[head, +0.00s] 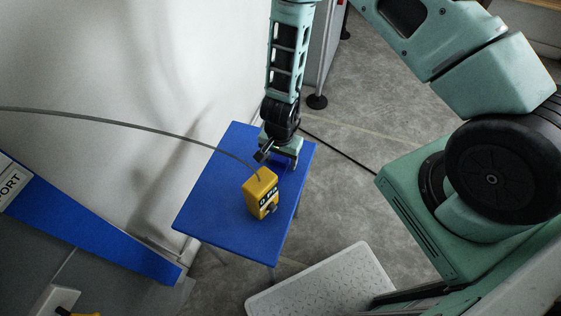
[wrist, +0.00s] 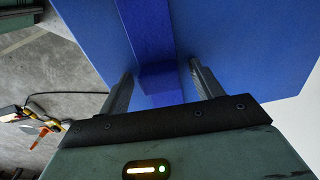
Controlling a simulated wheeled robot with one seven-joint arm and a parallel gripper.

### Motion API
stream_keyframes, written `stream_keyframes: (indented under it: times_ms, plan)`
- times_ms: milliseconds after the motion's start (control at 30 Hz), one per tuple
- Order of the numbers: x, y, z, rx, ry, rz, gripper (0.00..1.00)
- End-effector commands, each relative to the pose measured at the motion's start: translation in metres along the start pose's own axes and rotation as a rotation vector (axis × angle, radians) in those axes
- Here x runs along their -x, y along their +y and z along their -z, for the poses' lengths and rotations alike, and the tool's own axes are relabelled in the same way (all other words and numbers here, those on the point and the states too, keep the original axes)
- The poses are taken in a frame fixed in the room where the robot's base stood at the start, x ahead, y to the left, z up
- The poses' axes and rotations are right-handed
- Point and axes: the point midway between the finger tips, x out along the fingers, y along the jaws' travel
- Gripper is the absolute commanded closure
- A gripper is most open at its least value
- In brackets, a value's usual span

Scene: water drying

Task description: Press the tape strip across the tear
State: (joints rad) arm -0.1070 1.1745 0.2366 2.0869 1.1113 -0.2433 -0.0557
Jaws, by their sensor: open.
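A darker blue strip (wrist: 147,30) runs down the blue table top in the wrist view, with a small darker blue block-like end (wrist: 158,82) between my fingers. I cannot tell for sure that this is the tape strip. No tear can be made out. My gripper (wrist: 161,75) is open, one finger on each side of the strip's end, with nothing clasped. In the head view my gripper (head: 279,154) points down over the far part of the blue table (head: 215,205); the strip there is not distinct. Whether the fingers touch the table is unclear.
A yellow box (head: 262,190) with a grey cable (head: 120,124) stands on the table near my gripper. A white textured step (head: 325,285) is at the front. A white wall is at the left. In the wrist view, orange-handled items (wrist: 42,135) lie at the left.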

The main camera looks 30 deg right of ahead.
Motion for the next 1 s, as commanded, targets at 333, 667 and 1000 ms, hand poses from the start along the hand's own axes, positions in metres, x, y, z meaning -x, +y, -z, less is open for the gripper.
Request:
stream_keyframes:
  times_ms: [333, 667, 1000]
  plan:
    - [0.000, 0.000, 0.000, 0.000, 0.000, 0.000, 0.79]
    - [0.002, 0.000, 0.000, 0.000, 0.001, 0.000, 0.79]
    - [0.043, -0.001, 0.000, 0.005, 0.004, 0.003, 0.79]
